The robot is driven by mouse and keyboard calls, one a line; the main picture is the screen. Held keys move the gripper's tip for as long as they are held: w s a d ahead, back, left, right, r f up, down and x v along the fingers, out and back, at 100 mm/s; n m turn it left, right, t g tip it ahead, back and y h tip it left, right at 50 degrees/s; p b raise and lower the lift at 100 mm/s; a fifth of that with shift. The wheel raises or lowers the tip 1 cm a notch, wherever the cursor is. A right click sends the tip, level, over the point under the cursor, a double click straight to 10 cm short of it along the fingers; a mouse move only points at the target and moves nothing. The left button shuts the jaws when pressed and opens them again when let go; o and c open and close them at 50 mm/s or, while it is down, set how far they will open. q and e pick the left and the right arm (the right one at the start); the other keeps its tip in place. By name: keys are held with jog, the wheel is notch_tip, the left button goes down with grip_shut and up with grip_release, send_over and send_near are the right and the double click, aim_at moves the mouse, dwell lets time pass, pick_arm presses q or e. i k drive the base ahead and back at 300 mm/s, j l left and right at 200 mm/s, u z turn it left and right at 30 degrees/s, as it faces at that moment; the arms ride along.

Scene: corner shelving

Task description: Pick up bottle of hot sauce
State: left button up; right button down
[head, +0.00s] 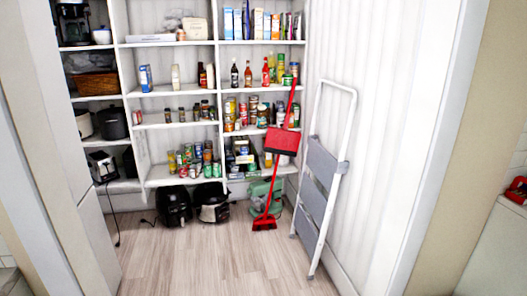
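Several bottles stand on the second shelf from the top of the white shelving. Two slim dark bottles with red tops, a left one (234,74) and a right one (248,74), stand near the middle. A bright red bottle (266,74) stands to their right, beside green and yellow containers (280,70). The labels are too small to read, so I cannot tell which one is the hot sauce. Neither of my grippers is in view.
A white stepladder (325,170) leans at the right wall. A red broom and dustpan (283,141) stand before the right shelves. Black appliances (174,205) sit on the floor below. The wooden floor (215,260) in front is clear.

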aim_at(266, 71)
jog(key=i+l+u, duration=0.2)
jog(key=i, duration=1.5)
jog(key=i+j, duration=0.15)
jog(key=i, duration=0.4)
jog(key=i+j, duration=0.1)
jog(key=i, duration=0.45)
jog(key=i+j+u, duration=0.1)
jog(key=i, duration=0.5)
jog(key=i+j+z, duration=0.25)
jog(key=i, duration=0.3)
jog(key=j, duration=0.1)
